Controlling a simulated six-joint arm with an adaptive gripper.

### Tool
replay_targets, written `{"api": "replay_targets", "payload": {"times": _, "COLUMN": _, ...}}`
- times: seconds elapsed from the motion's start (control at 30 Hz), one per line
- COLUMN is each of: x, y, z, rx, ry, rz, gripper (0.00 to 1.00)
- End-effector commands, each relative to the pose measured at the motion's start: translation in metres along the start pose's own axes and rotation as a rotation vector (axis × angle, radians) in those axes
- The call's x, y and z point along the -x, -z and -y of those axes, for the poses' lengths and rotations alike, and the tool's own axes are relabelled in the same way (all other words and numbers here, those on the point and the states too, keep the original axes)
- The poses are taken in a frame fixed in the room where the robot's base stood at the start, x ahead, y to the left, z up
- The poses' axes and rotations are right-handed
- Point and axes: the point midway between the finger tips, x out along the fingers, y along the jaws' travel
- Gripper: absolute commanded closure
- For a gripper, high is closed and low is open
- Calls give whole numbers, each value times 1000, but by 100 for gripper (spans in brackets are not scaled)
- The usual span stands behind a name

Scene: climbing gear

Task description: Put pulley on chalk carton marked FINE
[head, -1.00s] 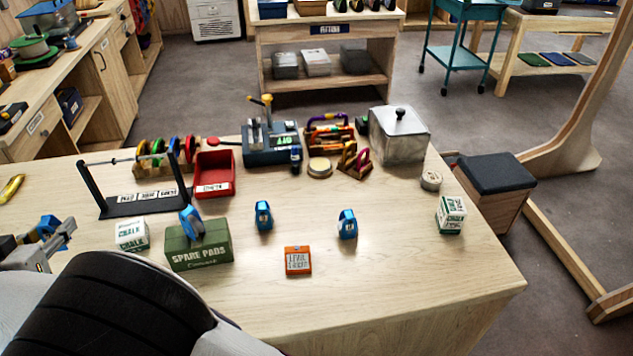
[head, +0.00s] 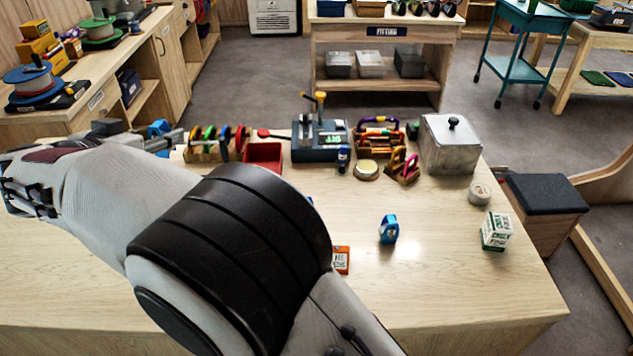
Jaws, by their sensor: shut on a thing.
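My gripper (head: 168,140) is at the left, raised over the bench and partly hidden by my own arm. It is shut on a blue pulley (head: 158,128), of which only a part shows. A white and green chalk carton (head: 496,232) stands at the right end of the bench, far from my gripper. Its lower word looks like FINE but is small. Another blue pulley (head: 388,229) stands on the bench left of that carton.
An orange box (head: 341,260) shows beside my arm. A round tin (head: 479,193) and a grey lidded box (head: 450,146) stand behind the carton. A red tray (head: 263,156) and a grey device (head: 320,142) line the back. The bench top around the carton is clear.

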Motion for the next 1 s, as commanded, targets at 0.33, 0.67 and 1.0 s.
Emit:
{"api": "replay_targets", "payload": {"times": 0.33, "x": -70, "y": 29, "z": -95, "rx": -105, "ry": -230, "rz": 5, "gripper": 92}}
{"api": "replay_targets", "payload": {"times": 0.67, "x": -119, "y": 49, "z": -195, "rx": -204, "ry": -453, "rz": 7, "gripper": 92}}
{"api": "replay_targets", "payload": {"times": 1.0, "x": -150, "y": 63, "z": -306, "rx": -309, "ry": -691, "rz": 5, "gripper": 92}}
